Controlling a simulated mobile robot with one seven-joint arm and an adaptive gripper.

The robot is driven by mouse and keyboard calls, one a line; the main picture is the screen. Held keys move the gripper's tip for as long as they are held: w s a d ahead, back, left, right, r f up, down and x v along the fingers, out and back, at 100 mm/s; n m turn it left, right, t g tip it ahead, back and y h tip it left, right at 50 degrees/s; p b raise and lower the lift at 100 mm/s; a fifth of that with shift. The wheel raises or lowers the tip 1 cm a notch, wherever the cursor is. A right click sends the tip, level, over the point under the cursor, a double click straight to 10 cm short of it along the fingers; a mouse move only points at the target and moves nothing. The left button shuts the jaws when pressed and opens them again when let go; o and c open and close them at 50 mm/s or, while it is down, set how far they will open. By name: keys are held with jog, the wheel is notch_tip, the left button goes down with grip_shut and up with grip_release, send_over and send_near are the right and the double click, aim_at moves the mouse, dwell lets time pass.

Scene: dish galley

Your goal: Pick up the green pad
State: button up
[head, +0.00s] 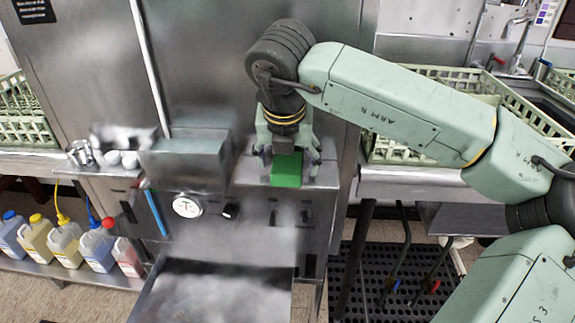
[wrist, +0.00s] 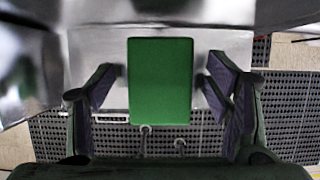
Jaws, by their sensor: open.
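The green pad (head: 286,170) is a bright green block on the small steel ledge (head: 245,172) at the front of the machine. In the wrist view the green pad (wrist: 160,80) lies in the middle, between the fingers. My gripper (head: 287,158) is right over the pad in the head view, with a finger on each side. In the wrist view my gripper (wrist: 160,95) is open, with a gap between each finger and the pad. The upper part of the pad is partly hidden by the gripper in the head view.
A steel box (head: 186,160) stands left of the ledge, with a pressure gauge (head: 187,206) below. Green dish racks (head: 425,135) sit on the right counter, another (head: 25,112) at the far left. Several coloured jugs (head: 65,243) stand on the low left shelf. An open steel tray (head: 215,290) juts out below.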

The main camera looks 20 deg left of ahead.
aim_at(288, 157)
jog(key=c, duration=0.9)
jog(key=shift+r, duration=0.5)
notch_tip(288, 157, up, 2)
jog(key=shift+r+b, duration=0.1)
jog(key=shift+b, duration=0.6)
jog(key=s+d+b, duration=0.1)
jog(key=s+d, duration=0.2)
jog(key=s, duration=0.1)
jog(key=s+d+r+b, duration=0.1)
jog(key=s+d, duration=0.2)
jog(key=s, duration=0.1)
jog(key=s+d+b, duration=0.2)
jog(key=s+d, duration=0.1)
jog(key=s, duration=0.2)
jog(key=shift+d+r, duration=0.2)
jog(key=shift+r, duration=0.2)
